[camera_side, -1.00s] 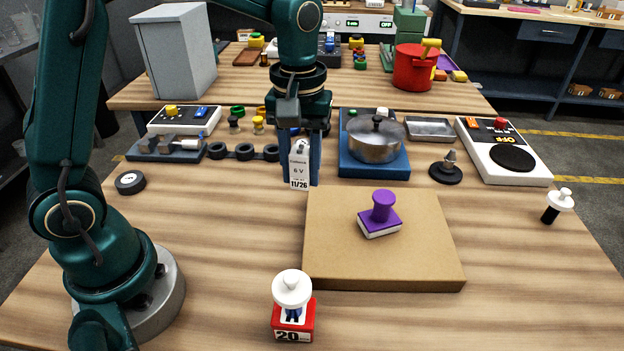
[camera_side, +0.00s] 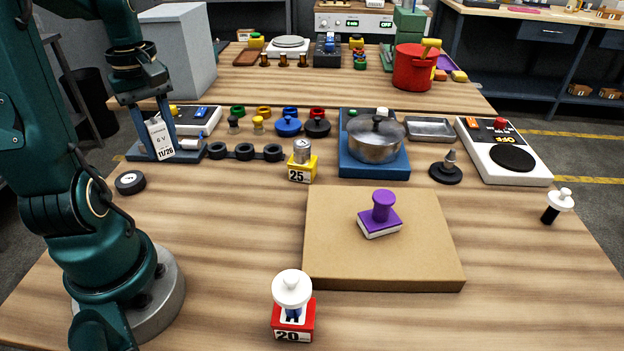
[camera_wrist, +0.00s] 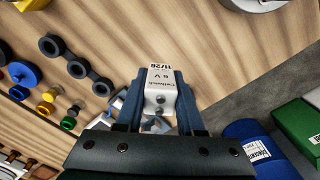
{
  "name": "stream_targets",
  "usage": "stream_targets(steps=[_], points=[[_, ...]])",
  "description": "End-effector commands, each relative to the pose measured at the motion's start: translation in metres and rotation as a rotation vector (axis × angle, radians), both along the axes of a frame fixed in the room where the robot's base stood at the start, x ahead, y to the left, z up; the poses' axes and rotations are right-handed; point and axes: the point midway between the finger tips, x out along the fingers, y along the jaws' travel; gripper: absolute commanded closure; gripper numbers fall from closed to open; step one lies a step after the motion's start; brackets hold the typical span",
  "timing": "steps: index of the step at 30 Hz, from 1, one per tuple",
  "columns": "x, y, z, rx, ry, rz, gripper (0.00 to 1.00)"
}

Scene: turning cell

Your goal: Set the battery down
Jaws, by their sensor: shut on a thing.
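The battery (camera_side: 160,138) is a white block labelled 6 V and 11/26. My gripper (camera_side: 161,150) is shut on it, its two blue fingers on either side. In the side view the battery hangs slightly tilted at the left, in front of the grey vise-like fixture (camera_side: 137,153). I cannot tell whether it touches anything below. In the wrist view the battery (camera_wrist: 160,88) sits between the fingers, with two round terminals towards my gripper.
A row of black rings (camera_side: 245,151) lies right of the fixture. A black roll (camera_side: 130,182) lies nearer. A yellow block numbered 25 (camera_side: 300,175) carries a metal cylinder. A cardboard box (camera_side: 330,255) carries a purple stamp (camera_side: 381,212). Bare table lies at centre left.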

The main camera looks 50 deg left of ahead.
Motion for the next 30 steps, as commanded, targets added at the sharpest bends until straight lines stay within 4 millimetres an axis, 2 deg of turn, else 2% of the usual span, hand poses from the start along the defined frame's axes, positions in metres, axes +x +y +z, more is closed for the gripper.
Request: stream_targets(steps=[5,21,26,30], points=[[0.007,-0.005,-0.008,-0.004,0.002,0.015,1.0],[0.082,-0.064,-0.065,-0.002,0.003,0.015,1.0],[0.089,-0.069,-0.071,-0.002,0.002,0.019,1.0],[0.088,-0.07,-0.09,-0.004,0.006,0.021,1.0]])
